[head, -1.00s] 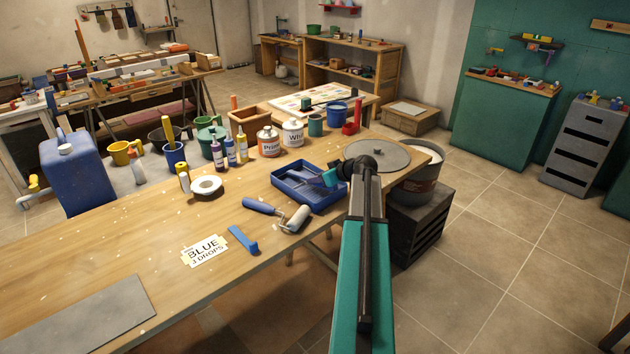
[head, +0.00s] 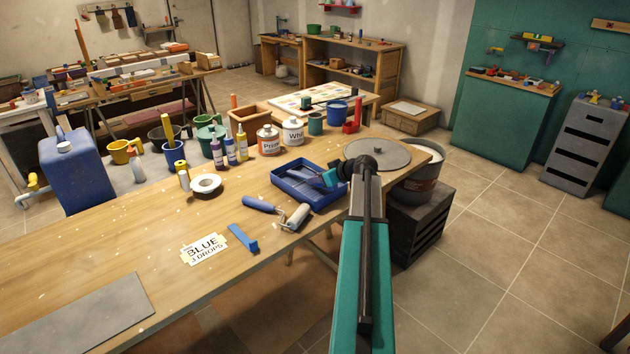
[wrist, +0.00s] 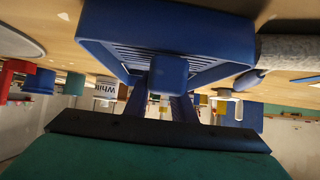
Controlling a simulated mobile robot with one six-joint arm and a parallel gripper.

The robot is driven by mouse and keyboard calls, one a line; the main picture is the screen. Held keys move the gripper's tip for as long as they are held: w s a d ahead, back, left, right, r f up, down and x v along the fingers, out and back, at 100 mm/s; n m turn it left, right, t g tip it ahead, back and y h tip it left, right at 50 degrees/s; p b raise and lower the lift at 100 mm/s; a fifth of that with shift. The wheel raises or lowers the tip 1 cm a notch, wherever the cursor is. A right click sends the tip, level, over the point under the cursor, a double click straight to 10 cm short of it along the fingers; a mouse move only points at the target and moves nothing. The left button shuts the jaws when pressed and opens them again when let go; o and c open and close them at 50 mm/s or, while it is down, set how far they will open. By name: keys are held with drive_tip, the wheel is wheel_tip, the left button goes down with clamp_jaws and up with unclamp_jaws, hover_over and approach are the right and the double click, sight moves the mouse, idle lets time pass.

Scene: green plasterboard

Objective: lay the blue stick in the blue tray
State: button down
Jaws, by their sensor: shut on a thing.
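The blue tray (head: 283,190) lies on the wooden bench, with a ribbed floor. In the wrist view its rim (wrist: 98,28) fills the top. My gripper (head: 332,177) is over the tray's right side in the head view, small and partly hidden by my arm. In the wrist view a blue block-like end, which I take as the blue stick (wrist: 168,74), sits between my dark fingers and shows against the tray. My gripper is shut on it. Most of the stick's length is hidden, and I cannot tell whether it touches the tray floor.
A paint roller (head: 297,217) lies in front of the tray, with a flat blue piece (head: 243,238) and a label card (head: 204,249) nearer. Paint cans (head: 269,140) stand behind. A round grey lid (head: 378,153) lies to the right. The left front bench is mostly clear.

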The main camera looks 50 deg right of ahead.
drive_tip(key=shift+f+b, duration=0.3)
idle(0.4)
drive_tip(key=c, duration=1.4)
unclamp_jaws()
drive_tip(key=shift+r, duration=0.15)
drive_tip(key=shift+r+p, duration=0.95)
drive_tip(key=shift+r, duration=3.9)
drive_tip(key=shift+s, duration=0.15)
